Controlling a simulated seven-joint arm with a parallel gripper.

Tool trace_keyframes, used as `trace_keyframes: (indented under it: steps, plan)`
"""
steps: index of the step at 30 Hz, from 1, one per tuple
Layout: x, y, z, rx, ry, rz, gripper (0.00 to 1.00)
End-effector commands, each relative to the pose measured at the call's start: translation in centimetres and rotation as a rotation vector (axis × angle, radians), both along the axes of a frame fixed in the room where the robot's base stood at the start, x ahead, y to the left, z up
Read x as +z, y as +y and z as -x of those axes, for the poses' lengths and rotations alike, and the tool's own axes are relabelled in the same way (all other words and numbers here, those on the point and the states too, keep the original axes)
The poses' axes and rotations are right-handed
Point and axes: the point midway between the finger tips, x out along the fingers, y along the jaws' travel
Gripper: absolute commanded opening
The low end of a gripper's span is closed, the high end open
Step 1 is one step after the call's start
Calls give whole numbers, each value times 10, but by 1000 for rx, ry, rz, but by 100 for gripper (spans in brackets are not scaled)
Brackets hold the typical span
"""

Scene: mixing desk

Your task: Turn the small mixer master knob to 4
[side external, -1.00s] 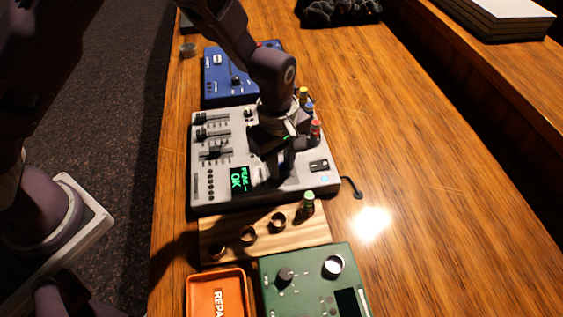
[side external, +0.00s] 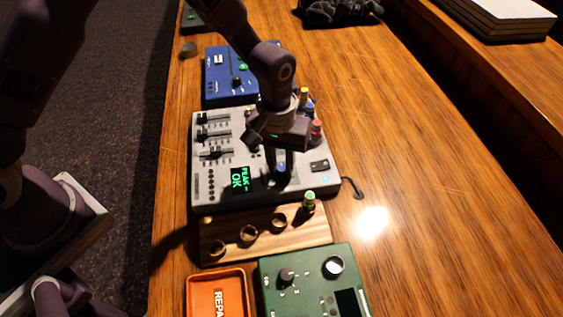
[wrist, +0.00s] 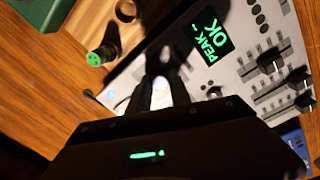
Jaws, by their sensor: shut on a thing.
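The grey mixer (side external: 203,180) lies in the middle of the desk, with a green display (side external: 239,178) reading "PEAK OK". My gripper (side external: 280,178) points down at the mixer's panel, right of the display. It is shut on a knob (wrist: 161,94), whose pale top shows between the dark fingers in the wrist view. The fingers hide most of the knob, and its pointer and scale cannot be read. The display (wrist: 209,43) also shows in the wrist view.
Sliders (side external: 214,153) fill the mixer's left side. Coloured plugs (side external: 316,130) stand along its right edge. A blue box (side external: 218,88) lies behind; a wooden rack (side external: 225,226), orange tray (side external: 190,294) and green box (side external: 305,289) lie in front.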

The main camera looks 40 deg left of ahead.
Motion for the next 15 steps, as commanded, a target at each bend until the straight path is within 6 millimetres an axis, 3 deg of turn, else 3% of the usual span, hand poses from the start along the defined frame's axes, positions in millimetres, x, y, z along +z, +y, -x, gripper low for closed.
trace_keyframes:
  steps: [15]
  plan:
    - [1, 0, -2, -487, -3, 1, 0]
